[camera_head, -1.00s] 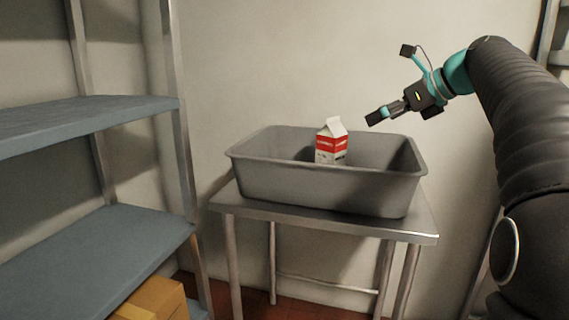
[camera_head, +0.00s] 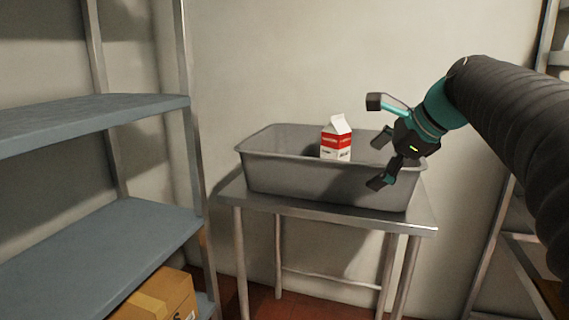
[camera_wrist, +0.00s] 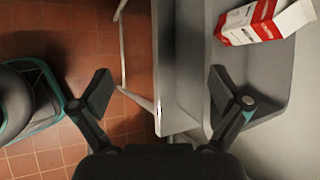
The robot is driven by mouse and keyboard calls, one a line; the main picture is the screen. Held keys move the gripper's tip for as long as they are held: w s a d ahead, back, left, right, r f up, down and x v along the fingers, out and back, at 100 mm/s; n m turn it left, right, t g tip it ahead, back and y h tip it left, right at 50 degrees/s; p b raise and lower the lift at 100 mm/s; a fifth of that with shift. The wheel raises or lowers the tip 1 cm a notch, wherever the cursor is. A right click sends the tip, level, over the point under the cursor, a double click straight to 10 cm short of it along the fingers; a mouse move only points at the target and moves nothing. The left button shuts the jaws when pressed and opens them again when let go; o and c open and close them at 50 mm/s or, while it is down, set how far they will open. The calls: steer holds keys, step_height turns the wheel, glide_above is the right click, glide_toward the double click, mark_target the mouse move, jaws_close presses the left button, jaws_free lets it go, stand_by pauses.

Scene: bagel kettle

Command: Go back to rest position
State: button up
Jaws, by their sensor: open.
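My gripper (camera_head: 379,161) is open and empty in the head view, in front of the right end of the grey bin (camera_head: 300,180). In the wrist view my gripper (camera_wrist: 160,88) shows its two fingers spread wide, with floor and the table edge beyond them. A red and white carton (camera_head: 336,139) stands in the bin, to the left of my gripper and apart from it. The carton also shows at the top right of the wrist view (camera_wrist: 262,22). Its lower part is hidden by the bin's front wall in the head view.
The bin stands on a metal table (camera_head: 300,211). A shelf unit with blue-grey shelves (camera_head: 100,250) is at the left, with a cardboard box (camera_head: 165,296) low down. Another metal rack (camera_head: 503,262) is at the right. Red tiled floor (camera_wrist: 60,60) lies beside the table.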

steer(key=s+a+f+n+g+h, duration=0.1)
steer(key=s+f+n+h, duration=0.4)
steer(key=s+f+n, duration=1.4)
steer(key=s+a+f, duration=0.1)
steer(key=s+f, duration=0.3)
steer(key=s, duration=0.1)
steer(key=shift+n, duration=0.4)
